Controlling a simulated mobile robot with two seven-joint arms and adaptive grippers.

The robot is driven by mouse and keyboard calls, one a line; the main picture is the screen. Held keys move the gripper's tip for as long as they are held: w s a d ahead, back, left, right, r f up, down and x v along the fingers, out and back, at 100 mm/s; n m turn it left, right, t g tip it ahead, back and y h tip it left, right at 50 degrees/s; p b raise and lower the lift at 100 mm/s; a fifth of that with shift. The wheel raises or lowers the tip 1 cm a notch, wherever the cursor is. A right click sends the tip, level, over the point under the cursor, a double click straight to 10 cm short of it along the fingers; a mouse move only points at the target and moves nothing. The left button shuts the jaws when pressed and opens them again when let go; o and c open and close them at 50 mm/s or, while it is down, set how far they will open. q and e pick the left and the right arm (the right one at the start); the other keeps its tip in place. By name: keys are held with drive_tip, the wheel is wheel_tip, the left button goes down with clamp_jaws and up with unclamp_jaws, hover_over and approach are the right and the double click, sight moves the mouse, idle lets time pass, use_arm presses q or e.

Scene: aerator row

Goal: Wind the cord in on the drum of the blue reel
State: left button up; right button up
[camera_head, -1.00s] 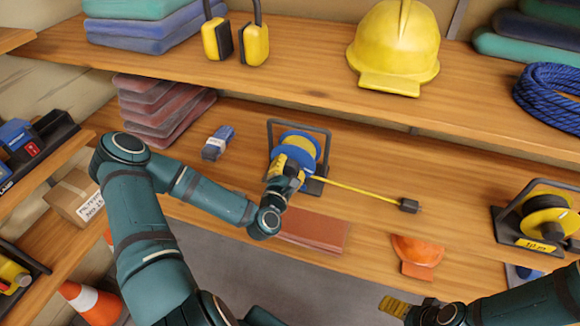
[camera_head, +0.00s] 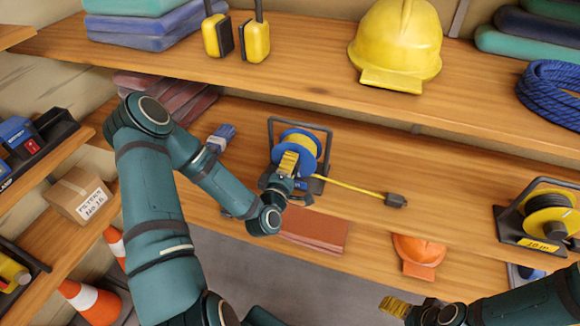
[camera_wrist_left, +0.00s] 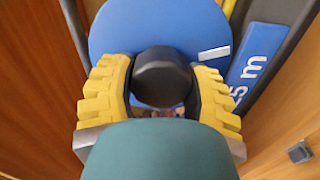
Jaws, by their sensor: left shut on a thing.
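The blue reel (camera_head: 309,143) stands in a dark frame on the middle shelf, with yellow cord on its drum. A yellow cord (camera_head: 352,187) runs from it to the right along the shelf and ends in a black plug (camera_head: 396,200). My left gripper (camera_head: 287,165) is at the reel's front. In the left wrist view its yellow fingers are shut on the round black crank knob (camera_wrist_left: 162,77), in front of the blue disc (camera_wrist_left: 115,30). My right gripper (camera_head: 395,307) is low at the right, away from the reel; its finger gap does not show.
A blue-grey item (camera_head: 221,137) lies left of the blue reel. A reddish-brown block (camera_head: 314,231) and orange cap (camera_head: 419,250) sit in front, lower down. A yellow helmet (camera_head: 400,45) is on the shelf above.

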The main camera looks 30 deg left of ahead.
sight(290, 139)
use_arm(q)
drive_tip(key=m+b, duration=0.1)
drive_tip(key=m, duration=0.3)
drive_tip(key=shift+m, duration=0.3)
drive_tip(key=m, duration=0.4)
drive_tip(key=shift+r+m+b, duration=0.1)
drive_tip(key=shift+m+b, duration=0.2)
drive_tip(key=shift+b, duration=0.05)
drive_tip(key=shift+d, duration=0.1)
drive_tip(key=o, duration=1.2)
wheel_tip(290, 139, up, 10)
drive_tip(key=shift+r, duration=0.1)
drive_tip(key=shift+s, duration=0.1)
